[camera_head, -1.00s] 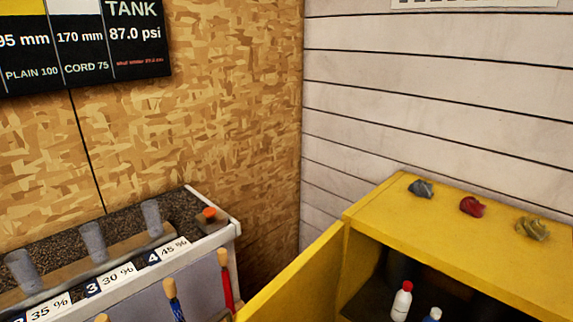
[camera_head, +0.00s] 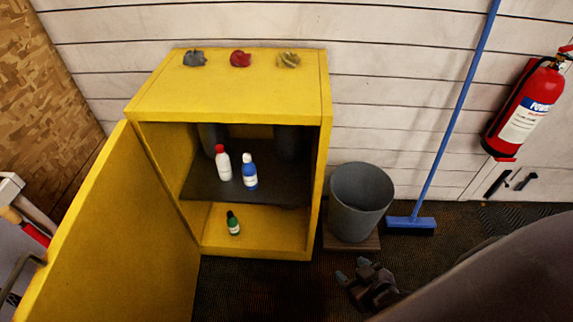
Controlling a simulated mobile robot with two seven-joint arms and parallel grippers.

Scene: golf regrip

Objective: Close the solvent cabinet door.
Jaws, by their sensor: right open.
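The yellow solvent cabinet (camera_head: 318,150) stands against the white plank wall. Its door (camera_head: 125,235) is hinged on the cabinet's left side and stands wide open, swung out toward the lower left. A white bottle with a red cap (camera_head: 223,165) and a blue bottle with a white cap (camera_head: 249,175) stand on the dark shelf. A small green bottle (camera_head: 233,224) stands on the cabinet floor. My right gripper (camera_head: 354,272) is open and empty, low in front of the cabinet's right side and apart from the door. My left gripper is not in view.
A grey bin (camera_head: 360,205) stands right of the cabinet. A blue broom (camera_head: 410,224) leans on the wall beside it, and a red fire extinguisher (camera_head: 527,110) hangs farther right. Several crumpled rags, one red (camera_head: 240,59), lie on the cabinet top. Dark floor is clear in front.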

